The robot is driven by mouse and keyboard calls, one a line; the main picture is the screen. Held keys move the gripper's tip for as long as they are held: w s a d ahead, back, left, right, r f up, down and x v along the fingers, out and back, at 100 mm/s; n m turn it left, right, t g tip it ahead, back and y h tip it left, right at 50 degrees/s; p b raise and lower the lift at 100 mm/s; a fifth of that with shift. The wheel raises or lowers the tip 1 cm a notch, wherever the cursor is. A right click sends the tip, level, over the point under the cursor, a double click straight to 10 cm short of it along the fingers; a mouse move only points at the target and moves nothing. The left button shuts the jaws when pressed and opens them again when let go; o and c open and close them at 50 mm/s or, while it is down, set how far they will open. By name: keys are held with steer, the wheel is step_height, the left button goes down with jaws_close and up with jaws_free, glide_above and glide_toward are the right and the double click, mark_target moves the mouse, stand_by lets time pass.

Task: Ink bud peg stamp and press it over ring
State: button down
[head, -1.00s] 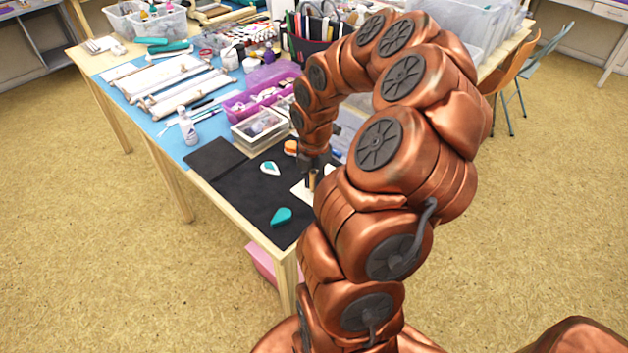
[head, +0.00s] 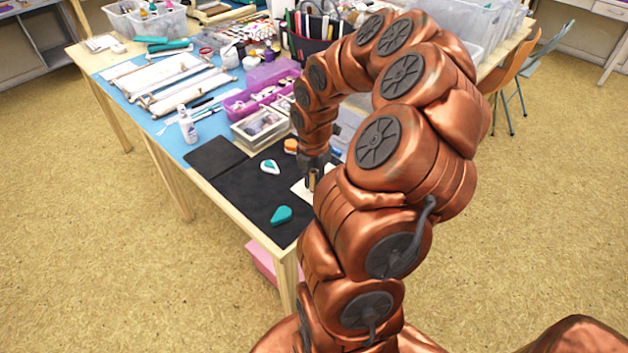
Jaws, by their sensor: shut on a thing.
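My gripper (head: 312,172) points down over the right part of the black mat (head: 243,205). It is shut on a small wooden peg stamp (head: 312,182), held over a white card (head: 301,189). I cannot tell whether the stamp's lower end touches the card, and any ring print on it is too small to see. A teal-and-white drop-shaped inkpad (head: 270,167) and a teal drop-shaped piece (head: 281,216) lie on the mat left of my gripper. An orange piece (head: 290,146) stands behind it. My arm hides the right side of the card.
A dark square pad (head: 215,158) lies at the mat's left. The mat's front left is bare up to the table edge.

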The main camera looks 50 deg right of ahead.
mark_target(314, 171)
steer(key=shift+f, duration=0.4)
stand_by(1.3)
steer(key=shift+r, duration=0.2)
steer(key=shift+r, duration=0.35)
steer(key=shift+r+p, duration=0.2)
steer(key=shift+p, duration=0.2)
steer(key=shift+r+p, duration=1.5)
steer(key=shift+r, duration=1.2)
